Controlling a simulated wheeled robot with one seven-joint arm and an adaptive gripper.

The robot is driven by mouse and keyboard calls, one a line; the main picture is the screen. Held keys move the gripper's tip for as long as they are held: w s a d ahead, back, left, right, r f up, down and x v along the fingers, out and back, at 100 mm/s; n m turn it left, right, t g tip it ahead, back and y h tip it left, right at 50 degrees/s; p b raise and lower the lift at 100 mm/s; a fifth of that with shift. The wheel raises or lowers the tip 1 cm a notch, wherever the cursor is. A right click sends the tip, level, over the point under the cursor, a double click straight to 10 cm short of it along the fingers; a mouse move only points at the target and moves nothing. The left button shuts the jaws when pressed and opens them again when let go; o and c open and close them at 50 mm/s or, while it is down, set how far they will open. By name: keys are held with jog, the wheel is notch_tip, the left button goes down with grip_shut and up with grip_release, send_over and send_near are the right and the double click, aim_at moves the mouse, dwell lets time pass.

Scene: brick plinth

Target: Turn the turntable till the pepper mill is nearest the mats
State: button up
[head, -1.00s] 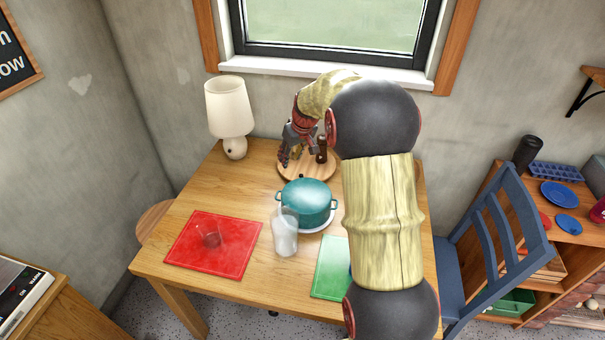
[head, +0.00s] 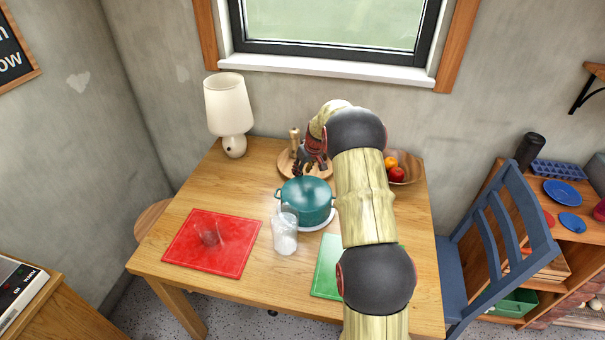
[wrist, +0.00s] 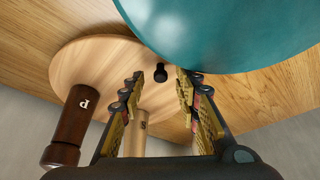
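The round wooden turntable (head: 285,164) lies at the back of the table, behind the teal pot. It also shows in the wrist view (wrist: 85,65). The pepper mill (wrist: 72,125), dark brown and marked P, stands upright on it at the left of the wrist view; my arm hides it in the head view. A pale mill (wrist: 136,132) marked S stands at the turntable's back left in the head view (head: 294,141). A small black knob (wrist: 160,73) shows between my fingertips near the turntable's edge. My gripper (wrist: 160,88) is open over the turntable; in the head view it is dark (head: 304,167).
The teal pot (head: 305,200) stands close in front of the turntable. A clear jar (head: 285,235), red mat (head: 220,255) and green mat (head: 328,265) lie nearer the front. A lamp (head: 230,105) stands left, a fruit bowl (head: 408,172) right.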

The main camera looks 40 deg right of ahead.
jog(key=shift+w+f, duration=0.1)
jog(key=shift+f, duration=0.05)
jog(key=shift+c, duration=0.7)
grip_shut()
